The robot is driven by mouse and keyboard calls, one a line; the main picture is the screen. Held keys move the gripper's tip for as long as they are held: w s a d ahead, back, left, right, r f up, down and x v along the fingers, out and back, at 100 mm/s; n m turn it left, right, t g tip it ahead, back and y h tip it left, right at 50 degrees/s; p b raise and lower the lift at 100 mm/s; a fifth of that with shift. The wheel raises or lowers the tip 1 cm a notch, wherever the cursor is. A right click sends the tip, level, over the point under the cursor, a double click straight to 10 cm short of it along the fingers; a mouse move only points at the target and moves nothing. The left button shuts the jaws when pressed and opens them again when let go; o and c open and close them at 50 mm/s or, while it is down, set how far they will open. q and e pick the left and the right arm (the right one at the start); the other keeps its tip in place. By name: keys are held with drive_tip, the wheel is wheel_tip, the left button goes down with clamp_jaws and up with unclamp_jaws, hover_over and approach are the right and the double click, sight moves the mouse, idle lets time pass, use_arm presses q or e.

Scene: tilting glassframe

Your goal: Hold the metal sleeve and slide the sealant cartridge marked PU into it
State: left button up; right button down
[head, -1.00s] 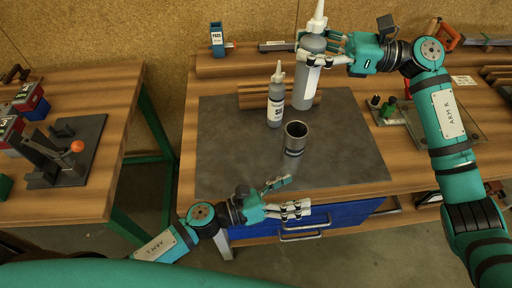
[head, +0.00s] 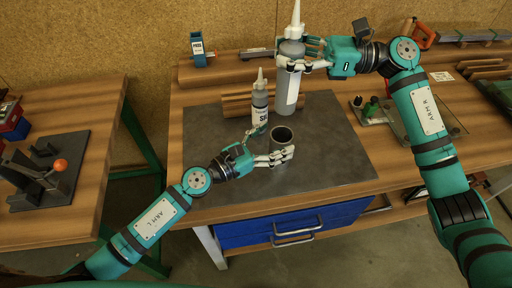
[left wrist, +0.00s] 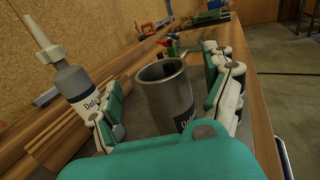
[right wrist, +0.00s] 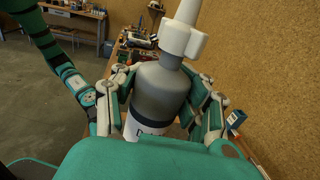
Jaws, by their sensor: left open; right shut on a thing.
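The metal sleeve (head: 282,136), a dark grey open-topped cylinder, stands upright on the grey mat. My left gripper (head: 275,143) is open, with its fingers on either side of the sleeve. In the left wrist view the sleeve (left wrist: 166,85) sits between the spread fingers, its mouth empty. My right gripper (head: 297,56) is shut on a large grey cartridge (head: 289,87) with a white nozzle, upright, behind the sleeve. Its label is turned away or partly covered, so I cannot read PU; it also shows in the right wrist view (right wrist: 160,90).
A smaller cartridge (head: 260,108) marked "SH" stands just behind the sleeve, close to my left fingers. A wooden rack (head: 236,104) lies behind it. A blue holder (head: 198,48) stands at the back left. The mat's (head: 335,150) right part is clear.

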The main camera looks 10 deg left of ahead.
use_arm(q)
drive_tip(key=shift+x, duration=1.5)
drive_tip(key=c, duration=1.3)
